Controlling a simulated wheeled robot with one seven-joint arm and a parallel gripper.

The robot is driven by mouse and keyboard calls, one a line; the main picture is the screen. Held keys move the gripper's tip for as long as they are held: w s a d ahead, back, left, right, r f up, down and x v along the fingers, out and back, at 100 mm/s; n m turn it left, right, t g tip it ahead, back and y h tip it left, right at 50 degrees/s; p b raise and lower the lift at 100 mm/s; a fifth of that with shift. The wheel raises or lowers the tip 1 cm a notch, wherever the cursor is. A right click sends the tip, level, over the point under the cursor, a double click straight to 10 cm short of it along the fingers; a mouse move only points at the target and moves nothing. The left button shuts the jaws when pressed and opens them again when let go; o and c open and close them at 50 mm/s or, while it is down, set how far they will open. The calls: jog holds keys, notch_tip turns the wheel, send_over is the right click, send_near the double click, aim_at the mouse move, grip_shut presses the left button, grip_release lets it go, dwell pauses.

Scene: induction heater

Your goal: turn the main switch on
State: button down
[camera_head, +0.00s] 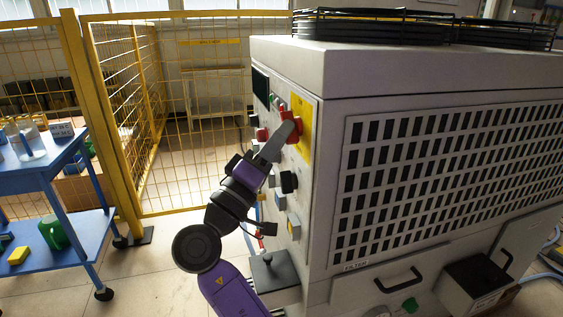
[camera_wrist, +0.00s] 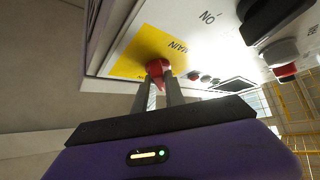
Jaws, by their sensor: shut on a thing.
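The main switch is a red rotary knob (camera_head: 290,127) on a yellow plate (camera_head: 302,104), on the control panel at the left face of the grey heater cabinet (camera_head: 330,62). In the wrist view the red knob (camera_wrist: 157,70) sits on the yellow plate (camera_wrist: 134,62) marked "MAIN". My gripper (camera_head: 285,135) reaches up to the knob from the lower left. In the wrist view my gripper (camera_wrist: 160,85) has its two fingers on either side of the knob's handle, shut on it. The fingers hide part of the knob.
Other buttons and a black selector (camera_head: 289,182) share the panel, close to my arm. A box with a black top (camera_head: 274,270) juts out below. A yellow mesh fence (camera_head: 190,110) stands behind, and a blue cart (camera_head: 50,165) stands at left. Floor between them is clear.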

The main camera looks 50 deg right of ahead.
jog(key=m+g+b, duration=0.1)
jog(key=m+b, duration=0.1)
jog(key=b, duration=0.1)
jog(key=f+m+g+h+b, duration=0.1)
jog(key=m+g+b, duration=0.1)
jog(key=b, duration=0.2)
jog(key=shift+w+d+h, duration=0.1)
jog(key=shift+h, duration=0.2)
jog(key=shift+r+m+g+b, duration=0.25)
jog(key=shift+m+g+b, duration=0.35)
jog(key=shift+m+b, duration=0.15)
jog(key=c, duration=1.4)
grip_release()
jog(key=v, duration=0.7)
jog(key=shift+a+f+p, duration=0.25)
jog(key=shift+a+p, duration=0.05)
jog(key=shift+p, duration=0.15)
jog(key=shift+w, duration=0.1)
